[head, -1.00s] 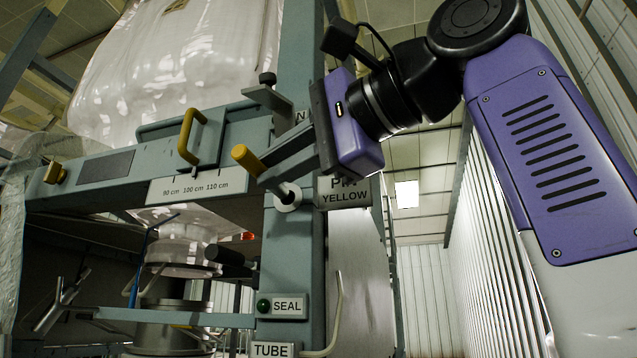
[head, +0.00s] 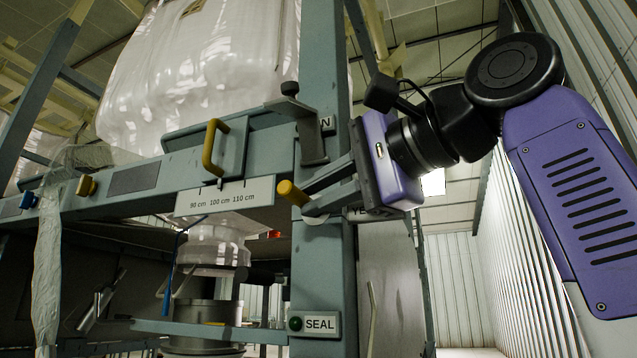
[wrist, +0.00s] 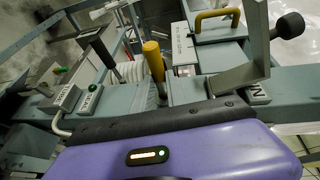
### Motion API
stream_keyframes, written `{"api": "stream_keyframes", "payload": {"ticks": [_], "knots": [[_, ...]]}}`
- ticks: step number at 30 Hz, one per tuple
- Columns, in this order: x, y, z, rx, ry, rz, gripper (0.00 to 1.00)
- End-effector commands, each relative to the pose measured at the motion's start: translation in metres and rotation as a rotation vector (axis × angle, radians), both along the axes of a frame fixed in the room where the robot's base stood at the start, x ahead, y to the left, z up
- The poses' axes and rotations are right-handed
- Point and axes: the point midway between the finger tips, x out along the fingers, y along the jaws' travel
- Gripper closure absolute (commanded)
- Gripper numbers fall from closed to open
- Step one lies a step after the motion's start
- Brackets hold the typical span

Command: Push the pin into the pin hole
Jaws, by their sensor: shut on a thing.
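The pin has a yellow cylindrical grip (head: 291,192); it also shows in the wrist view (wrist: 154,60). My gripper (head: 312,196) is shut on the pin, its grey fingers reaching left across the front of the green-grey post. In the wrist view the fingers (wrist: 158,92) are seen from behind, with the pin's yellow end standing above them. A pale ring on the post, by the label reading YELLOW (head: 374,214), sits just below the fingers and is mostly hidden by them. I cannot see the pin's tip or whether it is in the hole.
A yellow handle (head: 211,146) and a bracket with a black knob (head: 290,89) stand close above my gripper. A scale plate (head: 225,196) is on the beam to the left. The SEAL label (head: 320,324) is lower on the post. A white bulk bag (head: 200,70) hangs behind.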

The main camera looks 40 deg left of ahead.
Motion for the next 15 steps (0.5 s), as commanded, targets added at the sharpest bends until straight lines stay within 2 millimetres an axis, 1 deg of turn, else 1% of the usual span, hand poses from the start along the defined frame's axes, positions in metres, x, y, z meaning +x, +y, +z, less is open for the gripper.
{"api": "stream_keyframes", "payload": {"ticks": [1,15], "knots": [[0.002,0.001,0.003,0.001,0.001,0.000,1.00],[0.023,0.005,0.003,0.002,0.001,0.000,1.00]]}}
